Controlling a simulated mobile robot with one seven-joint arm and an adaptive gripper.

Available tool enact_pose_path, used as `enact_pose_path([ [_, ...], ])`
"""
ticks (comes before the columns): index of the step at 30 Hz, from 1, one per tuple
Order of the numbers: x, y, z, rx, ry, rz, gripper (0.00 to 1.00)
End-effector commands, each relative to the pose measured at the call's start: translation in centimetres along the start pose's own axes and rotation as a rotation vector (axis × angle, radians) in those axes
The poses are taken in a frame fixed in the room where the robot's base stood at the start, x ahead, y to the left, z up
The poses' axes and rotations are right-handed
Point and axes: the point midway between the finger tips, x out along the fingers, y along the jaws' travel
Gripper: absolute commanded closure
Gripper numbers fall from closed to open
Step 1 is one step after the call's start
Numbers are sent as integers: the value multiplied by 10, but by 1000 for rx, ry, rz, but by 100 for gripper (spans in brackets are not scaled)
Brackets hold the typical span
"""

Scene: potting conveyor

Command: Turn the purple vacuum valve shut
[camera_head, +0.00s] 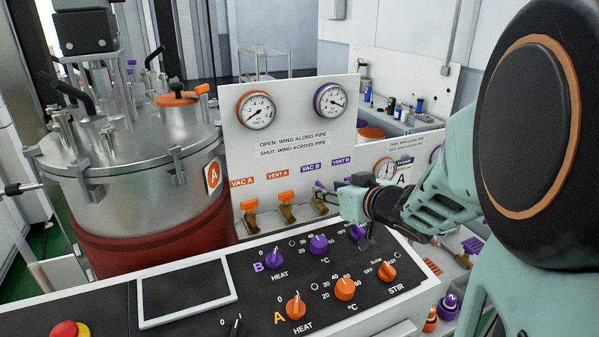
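The purple VAC B label (311,168) is on the white valve panel (228,135). Below it sits a brass valve (319,205) with a small bit of purple wing (319,185) showing. My gripper (336,199) is at this valve, coming in from the right, and covers part of it. I cannot tell whether the fingers touch the wing, or whether they are open or shut. The wing's angle to the pipe is not clear.
Orange VAC A (248,206) and VENT A (284,198) valves stand close on the left. Two gauges (256,110) (331,100) are above. A black control panel with purple and orange knobs (345,288) lies below. A steel vessel marked A (110,185) stands left.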

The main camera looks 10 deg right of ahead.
Motion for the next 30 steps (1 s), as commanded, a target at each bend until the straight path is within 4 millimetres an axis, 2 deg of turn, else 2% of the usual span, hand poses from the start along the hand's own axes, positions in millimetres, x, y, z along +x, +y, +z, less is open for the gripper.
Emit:
enact_pose_path([
  [3,14,0,1,-3,-3,1,67],
  [9,28,0,1,-1,-2,0,67],
  [22,34,0,0,0,0,0,67],
  [23,34,0,0,0,0,0,68],
  [30,34,0,0,0,0,0,94],
])
